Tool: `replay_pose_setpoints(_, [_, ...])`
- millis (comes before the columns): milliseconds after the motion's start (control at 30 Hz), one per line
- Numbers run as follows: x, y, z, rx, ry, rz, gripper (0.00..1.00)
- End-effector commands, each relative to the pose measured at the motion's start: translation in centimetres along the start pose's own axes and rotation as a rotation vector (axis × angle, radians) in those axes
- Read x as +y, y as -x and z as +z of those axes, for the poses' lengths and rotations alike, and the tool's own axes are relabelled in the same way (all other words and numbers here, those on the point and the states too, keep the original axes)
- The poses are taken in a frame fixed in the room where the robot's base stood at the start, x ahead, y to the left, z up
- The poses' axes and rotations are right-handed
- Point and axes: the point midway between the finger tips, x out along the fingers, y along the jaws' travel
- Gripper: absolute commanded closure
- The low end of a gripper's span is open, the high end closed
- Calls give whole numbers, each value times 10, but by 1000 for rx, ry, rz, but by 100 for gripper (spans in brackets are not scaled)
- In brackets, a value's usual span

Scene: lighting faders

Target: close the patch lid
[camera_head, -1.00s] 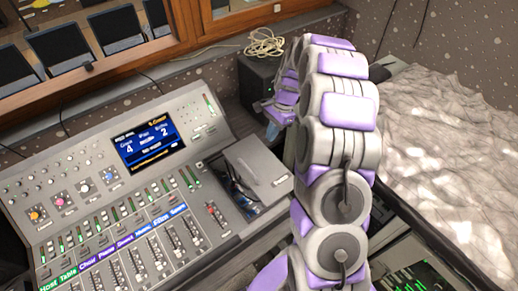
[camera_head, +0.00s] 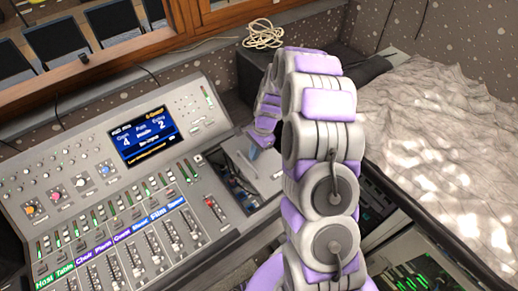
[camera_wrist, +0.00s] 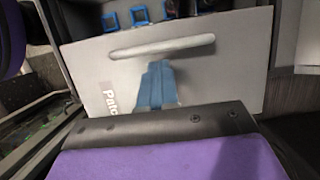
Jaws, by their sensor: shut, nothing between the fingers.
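The patch lid (camera_head: 262,178) is a light grey panel at the right end of the mixing console, with part of the dark patch bay (camera_head: 236,186) uncovered beside it. In the wrist view the lid (camera_wrist: 225,85) fills the middle, with a raised bar handle (camera_wrist: 160,47) and a partly hidden "Patc..." label. Blue sockets (camera_wrist: 140,15) show past the lid's edge. My gripper (camera_head: 254,152) is over the lid; its blue fingers (camera_wrist: 158,82) are shut and empty, close to the handle. I cannot tell whether they touch the lid.
The console (camera_head: 110,180) with its faders, knobs and lit screen (camera_head: 143,134) lies left of the lid. A coiled pale cable (camera_head: 263,34) lies behind my arm. A bed-like surface with a crumpled grey cover (camera_head: 440,130) is at the right. My arm hides part of the lid's right side.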

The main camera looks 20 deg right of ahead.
Motion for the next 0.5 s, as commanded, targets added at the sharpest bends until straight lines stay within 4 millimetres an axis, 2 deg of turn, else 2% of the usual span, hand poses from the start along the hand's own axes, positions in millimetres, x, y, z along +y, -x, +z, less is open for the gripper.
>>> replay_pose_setpoints(333, [0,0,3,-1,2,0,100])
replay_pose_setpoints(500, [0,-7,35,-2,6,1,100])
